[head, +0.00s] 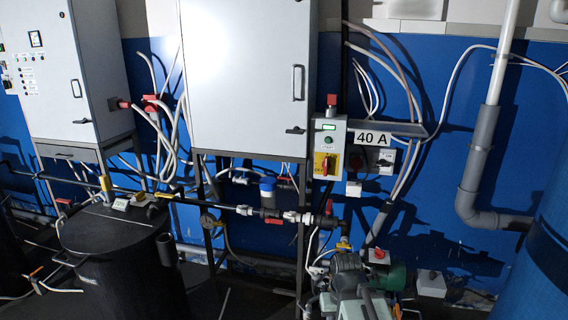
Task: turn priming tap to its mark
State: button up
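No label in the head view names the priming tap, so I cannot tell which valve it is. A red-handled valve (328,208) sits on the black pipe above the pump (345,285). A yellow fitting (345,242) shows just below that valve, over the pump. Another red handle (271,222) is further left on the same pipe. Yellow-handled fittings (106,184) stand over the black tank at left. I cannot make out any mark on these valves. My gripper is not in view.
A black tank (120,255) stands at lower left. A grey cabinet (240,85) fills the upper middle, beside a switch box (328,150) and a "40 A" sign (371,137). A large blue tank (535,265) is at right. Hoses and cables crowd the pump area.

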aim_at(316, 270)
jog(key=z, duration=0.05)
jog(key=k, duration=1.1)
jog(key=u, duration=0.75)
jog(key=i, duration=1.8)
jog(key=u, duration=0.55)
jog(key=i, duration=1)
jog(key=z, duration=0.05)
